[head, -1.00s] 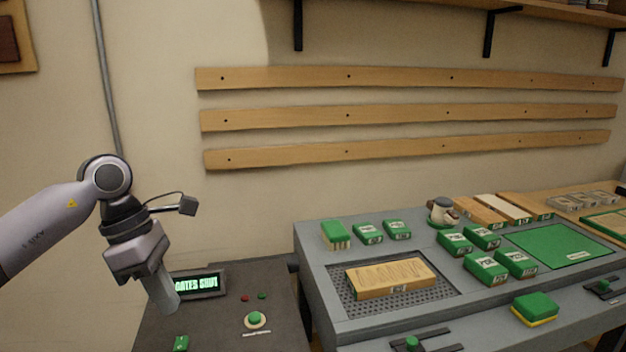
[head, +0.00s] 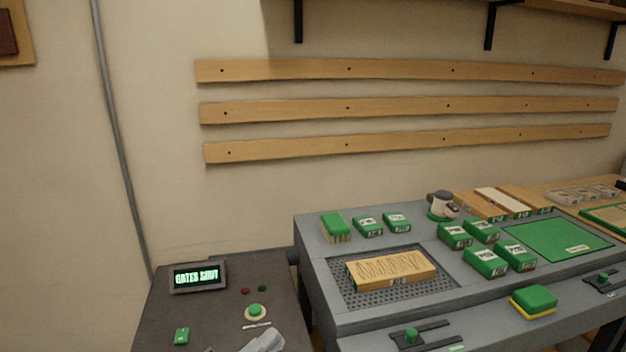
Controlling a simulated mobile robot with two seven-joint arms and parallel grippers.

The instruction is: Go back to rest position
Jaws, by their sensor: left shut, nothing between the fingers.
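Only the tip of my left gripper (head: 262,341) shows, a light grey piece at the bottom edge of the head view. It is shut and empty, low in front of the dark control bench (head: 215,318). The rest of that arm is out of the picture. My right gripper is not in view.
A display (head: 198,277) reads "GATES SHUT", with a green button (head: 255,311) near it. On the grey bench, a wooden block (head: 391,269) lies on a perforated plate (head: 345,293). Several green boxes (head: 486,262) and a green-yellow sponge (head: 534,300) are around it.

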